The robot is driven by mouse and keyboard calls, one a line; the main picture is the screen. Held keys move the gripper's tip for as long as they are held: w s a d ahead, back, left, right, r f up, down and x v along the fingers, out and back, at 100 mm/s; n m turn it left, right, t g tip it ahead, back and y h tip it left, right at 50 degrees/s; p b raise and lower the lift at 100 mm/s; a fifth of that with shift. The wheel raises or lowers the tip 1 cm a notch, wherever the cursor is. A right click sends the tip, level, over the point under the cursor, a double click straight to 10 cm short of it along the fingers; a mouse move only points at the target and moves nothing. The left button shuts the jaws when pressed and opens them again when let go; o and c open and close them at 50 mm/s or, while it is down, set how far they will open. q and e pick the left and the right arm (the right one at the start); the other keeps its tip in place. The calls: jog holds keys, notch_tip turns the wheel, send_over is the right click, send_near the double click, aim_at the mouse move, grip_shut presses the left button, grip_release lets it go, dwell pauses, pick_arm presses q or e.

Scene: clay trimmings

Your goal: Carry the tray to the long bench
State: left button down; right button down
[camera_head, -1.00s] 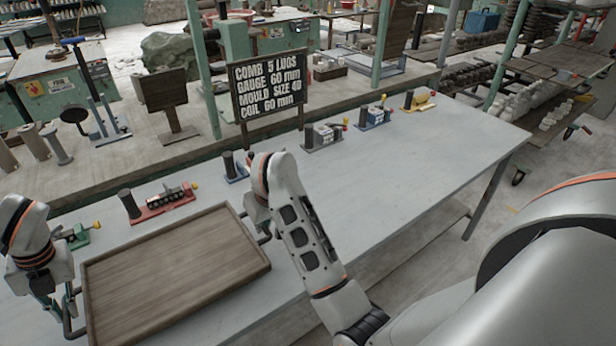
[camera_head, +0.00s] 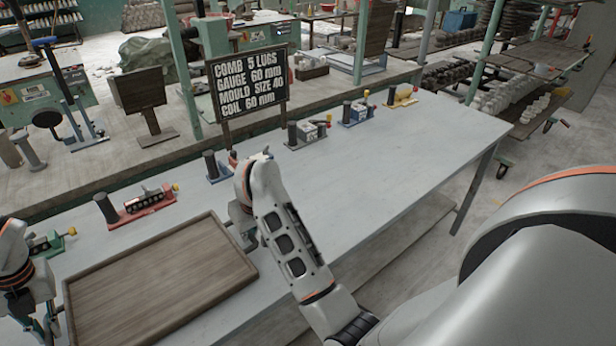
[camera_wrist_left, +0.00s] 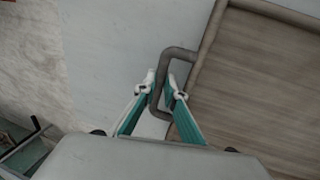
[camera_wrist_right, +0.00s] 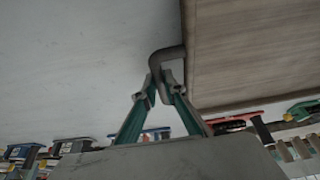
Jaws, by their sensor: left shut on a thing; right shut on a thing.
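The wooden tray (camera_head: 160,285) is a flat, brown, low-rimmed rectangle with a dark handle at each end; nothing lies in it. It is over the near left part of the long pale bench (camera_head: 370,165); whether it touches the top I cannot tell. My left gripper (camera_wrist_left: 163,92) is shut on the tray's left handle (camera_wrist_left: 178,54). My right gripper (camera_wrist_right: 158,82) is shut on the other handle (camera_wrist_right: 166,55). In the head view my right wrist hides most of that handle.
Along the bench's far side stand several small coloured fixtures: a red one (camera_head: 145,204), a green one (camera_head: 48,243), a blue one (camera_head: 357,112) and a yellow one (camera_head: 402,97). A lettered board (camera_head: 250,84) stands behind them. The bench's right part is clear.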

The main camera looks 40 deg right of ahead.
pick_arm(q)
jog(key=shift+f+b, duration=0.35)
jog(key=shift+f, duration=0.25)
pick_arm(e)
jog(key=shift+d+f, duration=0.1)
jog(key=shift+f, duration=0.5)
pick_arm(q)
jog(key=c, duration=2.1)
grip_release()
jog(key=shift+r, duration=0.1)
pick_arm(e)
jog(key=c, duration=2.1)
grip_release()
jog(key=shift+r, duration=0.1)
pick_arm(q)
jog(key=shift+r, duration=0.1)
pick_arm(e)
jog(key=shift+s+r, duration=0.15)
jog(key=shift+r, duration=0.25)
pick_arm(q)
jog(key=v, duration=1.1)
jog(key=shift+r, duration=0.35)
pick_arm(e)
jog(key=shift+v, duration=3.3)
pick_arm(q)
jog(key=shift+s, duration=0.15)
pick_arm(e)
jog(key=shift+s+f, duration=0.1)
